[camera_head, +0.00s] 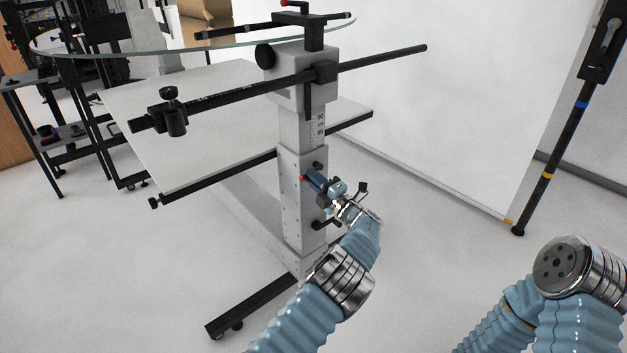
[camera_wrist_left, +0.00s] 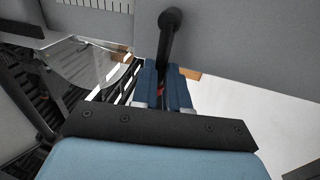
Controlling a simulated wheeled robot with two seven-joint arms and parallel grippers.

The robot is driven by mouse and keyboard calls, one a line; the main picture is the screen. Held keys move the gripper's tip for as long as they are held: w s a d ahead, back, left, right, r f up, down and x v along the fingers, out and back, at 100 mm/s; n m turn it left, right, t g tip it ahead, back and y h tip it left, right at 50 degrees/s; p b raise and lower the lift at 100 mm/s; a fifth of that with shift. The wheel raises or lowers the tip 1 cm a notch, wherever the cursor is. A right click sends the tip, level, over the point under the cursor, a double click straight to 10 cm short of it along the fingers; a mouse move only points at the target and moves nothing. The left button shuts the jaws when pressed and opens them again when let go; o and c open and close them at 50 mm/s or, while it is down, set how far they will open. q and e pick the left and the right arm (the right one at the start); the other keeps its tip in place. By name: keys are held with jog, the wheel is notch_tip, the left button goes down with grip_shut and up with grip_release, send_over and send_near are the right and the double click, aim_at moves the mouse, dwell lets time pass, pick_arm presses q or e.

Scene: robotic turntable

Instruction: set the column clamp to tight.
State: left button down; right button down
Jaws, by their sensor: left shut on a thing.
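The grey column (camera_head: 302,215) stands upright on a dark floor base, with a ruled scale near its top. My left gripper (camera_head: 314,182) is at the column's right face, at middle height. In the left wrist view its two blue fingers (camera_wrist_left: 167,88) are shut on a dark lever, the column clamp (camera_wrist_left: 168,38), whose rounded end shows above the fingertips. The part between the fingers is mostly hidden. A small red tip (camera_head: 303,178) shows beside the fingers in the head view. My right arm shows at the lower right, but its gripper is out of frame.
A black crossbar (camera_head: 385,58) with a sliding clamp (camera_head: 171,112) passes above the gripper. A glass disc (camera_head: 130,50) and a white table panel (camera_head: 200,110) are behind.

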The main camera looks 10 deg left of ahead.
pick_arm(q)
jog(key=c, duration=1.1)
grip_release()
jog(key=b+v, duration=0.1)
jog(key=v, duration=1.3)
jog(key=shift+w, duration=0.1)
jog(key=shift+a, duration=0.15)
